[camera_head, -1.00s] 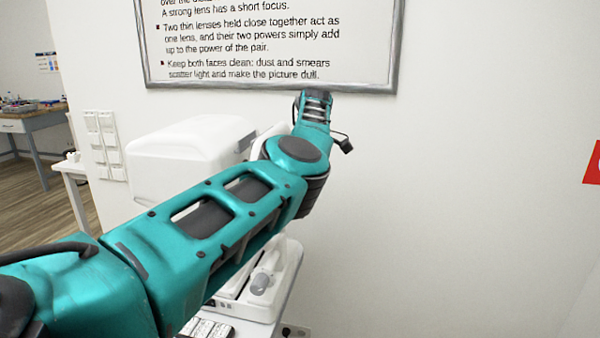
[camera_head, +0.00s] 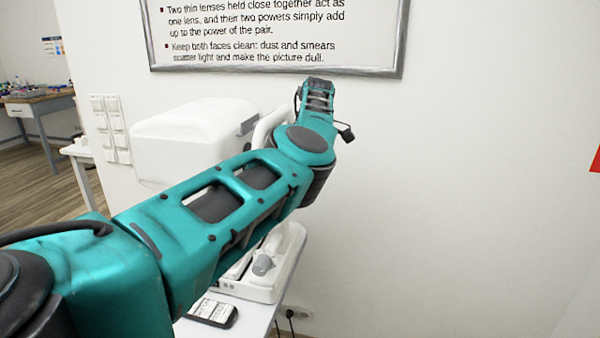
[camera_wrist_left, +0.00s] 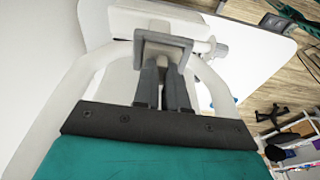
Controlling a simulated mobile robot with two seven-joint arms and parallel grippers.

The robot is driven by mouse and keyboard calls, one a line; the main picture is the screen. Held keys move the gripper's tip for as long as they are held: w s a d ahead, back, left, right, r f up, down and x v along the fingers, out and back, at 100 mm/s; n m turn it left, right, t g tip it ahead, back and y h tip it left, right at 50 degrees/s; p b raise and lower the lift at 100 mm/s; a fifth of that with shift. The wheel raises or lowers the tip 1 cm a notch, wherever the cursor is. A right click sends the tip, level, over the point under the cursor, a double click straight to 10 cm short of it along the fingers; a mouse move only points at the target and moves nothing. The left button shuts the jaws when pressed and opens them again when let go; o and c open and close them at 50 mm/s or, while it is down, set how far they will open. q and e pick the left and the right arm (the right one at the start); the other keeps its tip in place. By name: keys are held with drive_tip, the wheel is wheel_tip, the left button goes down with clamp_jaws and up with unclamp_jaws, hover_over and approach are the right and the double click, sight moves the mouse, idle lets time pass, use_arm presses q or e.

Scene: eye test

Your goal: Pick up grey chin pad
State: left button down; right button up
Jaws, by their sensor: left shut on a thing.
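In the left wrist view, the grey chin pad (camera_wrist_left: 164,42) is a small squarish grey piece at the fingertips, in front of a white frame. My left gripper (camera_wrist_left: 163,68) is shut on it. I cannot tell whether the pad still touches its mount. In the head view my teal left arm crosses the middle and hides the gripper and the pad. Part of a white instrument (camera_head: 265,265) shows below the arm. My right gripper is in neither view.
A white housing (camera_head: 193,140) stands behind the arm. The white table (camera_head: 255,320) carries a dark flat device (camera_head: 211,312). A framed text board (camera_head: 275,70) hangs on the wall above. A workbench (camera_head: 40,107) stands far left.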

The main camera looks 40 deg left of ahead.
use_arm(q)
drive_tip(key=shift+r, duration=0.1)
drive_tip(key=shift+r, duration=1.9)
